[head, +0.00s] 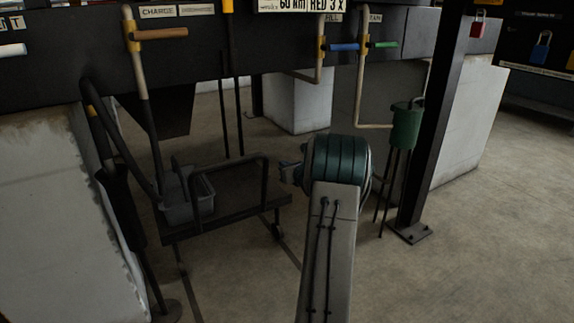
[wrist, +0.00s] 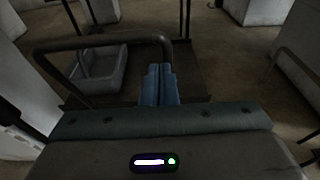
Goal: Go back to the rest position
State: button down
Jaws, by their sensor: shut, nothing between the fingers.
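My gripper (wrist: 159,70) shows in the wrist view as two blue fingers pressed together, with nothing between them. It points out over a dark low platform (wrist: 195,90) with a bent dark rail, and the rail passes close in front of the fingertips in the picture. In the head view my arm rises from the bottom middle to a teal-banded joint, right of the same platform (head: 238,205). The fingers cannot be made out clearly in the head view.
A grey bin (head: 187,203) sits on the platform's left part. A dark steel post (head: 432,120) and a green container (head: 405,125) on thin legs stand right of my arm. Pipes with brown (head: 160,34), blue (head: 343,47) and green handles hang above. Floor at lower right is clear.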

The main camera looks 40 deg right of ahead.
jog(key=shift+s+a, duration=0.15)
jog(key=shift+s, duration=0.35)
jog(key=shift+r, duration=0.15)
jog(key=a+r+n+g+y+p, duration=0.1)
jog(key=a+r+n+y+p, duration=0.1)
jog(key=a+r+n+p, duration=0.45)
jog(key=a+r+n+g+y+p, duration=0.1)
jog(key=a+r+n+y, duration=0.2)
jog(key=a, duration=0.7)
jog(key=a+r+n+g+y+p, duration=0.15)
jog(key=a+r+n+p, duration=0.25)
jog(key=a+r, duration=0.4)
jog(key=s+a+r+n+g+y+p, duration=0.1)
jog(key=s+a+r+n+g+p, duration=0.1)
jog(key=s+a+r+n+p, duration=0.45)
jog(key=s+a+r+n+g+y+p, duration=0.1)
jog(key=s+a+n+g+y+p, duration=0.15)
jog(key=a, duration=0.75)
jog(key=s+a+r+n+g+h+p, duration=0.1)
jog(key=s+r+n+h+p, duration=0.1)
jog(key=s, duration=0.5)
jog(key=s+a+r+n+g+h+p, duration=0.1)
jog(key=s+r+n+g+h+p, duration=0.1)
jog(key=s+r+n+p, duration=0.3)
jog(key=s+a+r+n+g+h+p, duration=0.1)
jog(key=s+r+n+h+p, duration=0.1)
jog(key=s+r+n+p, duration=0.2)
jog(key=shift+s+a+r+n+h+p, duration=0.3)
jog(key=shift+s+n+p, duration=0.95)
jog(key=shift+s+n, duration=1.5)
